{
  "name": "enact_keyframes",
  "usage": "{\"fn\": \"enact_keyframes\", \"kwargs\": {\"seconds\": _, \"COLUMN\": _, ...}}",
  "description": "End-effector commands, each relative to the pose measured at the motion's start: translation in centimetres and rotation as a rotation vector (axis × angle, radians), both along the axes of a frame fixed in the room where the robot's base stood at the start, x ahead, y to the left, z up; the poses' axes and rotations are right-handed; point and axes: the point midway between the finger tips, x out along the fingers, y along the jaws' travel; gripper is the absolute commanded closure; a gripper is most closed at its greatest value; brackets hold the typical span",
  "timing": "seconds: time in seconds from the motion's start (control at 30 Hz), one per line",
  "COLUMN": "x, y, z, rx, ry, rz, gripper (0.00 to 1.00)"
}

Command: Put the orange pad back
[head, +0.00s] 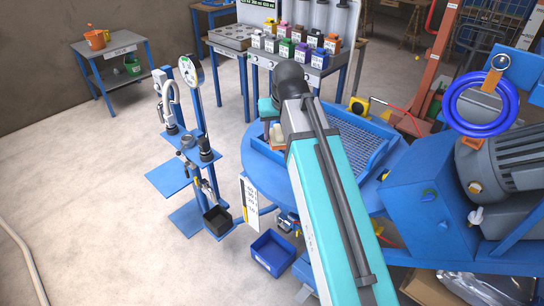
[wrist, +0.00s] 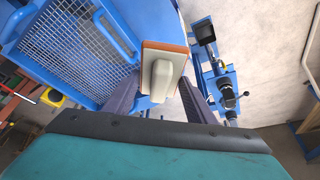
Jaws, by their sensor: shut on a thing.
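The orange pad (wrist: 164,72) is a pale plate with an orange edge and a raised white grip. My gripper (wrist: 161,86) is shut on it, with one dark finger on each side of the white grip in the wrist view. In the head view, the pad (head: 278,138) shows as a small pale shape below my gripper (head: 270,118), by the left end of the blue mesh tray (head: 356,135). My arm hides part of it there. I cannot tell whether the pad touches anything below it.
A blue stand with a gauge (head: 191,70) is on the left. A black bin (head: 217,220) and a blue bin (head: 272,252) sit low in front. The blue mixer housing and grey motor (head: 520,160) block the right. Bottles (head: 287,48) line a rear bench. Left floor is clear.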

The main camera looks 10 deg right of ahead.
Motion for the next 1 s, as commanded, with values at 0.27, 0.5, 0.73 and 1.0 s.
{"fn": "enact_keyframes", "kwargs": {"seconds": 0.27, "x": -2.8, "y": -0.8, "z": 0.0, "rx": 0.000, "ry": -0.001, "rz": 0.002, "gripper": 0.71}}
{"fn": "enact_keyframes", "kwargs": {"seconds": 0.5, "x": -3.5, "y": -1.1, "z": 0.0, "rx": 0.000, "ry": 0.001, "rz": 0.004, "gripper": 0.71}}
{"fn": "enact_keyframes", "kwargs": {"seconds": 0.73, "x": -3.4, "y": -1.1, "z": 0.0, "rx": 0.000, "ry": 0.001, "rz": 0.004, "gripper": 0.71}}
{"fn": "enact_keyframes", "kwargs": {"seconds": 1.0, "x": -3.4, "y": -0.7, "z": 0.0, "rx": 0.000, "ry": 0.001, "rz": 0.010, "gripper": 0.71}}
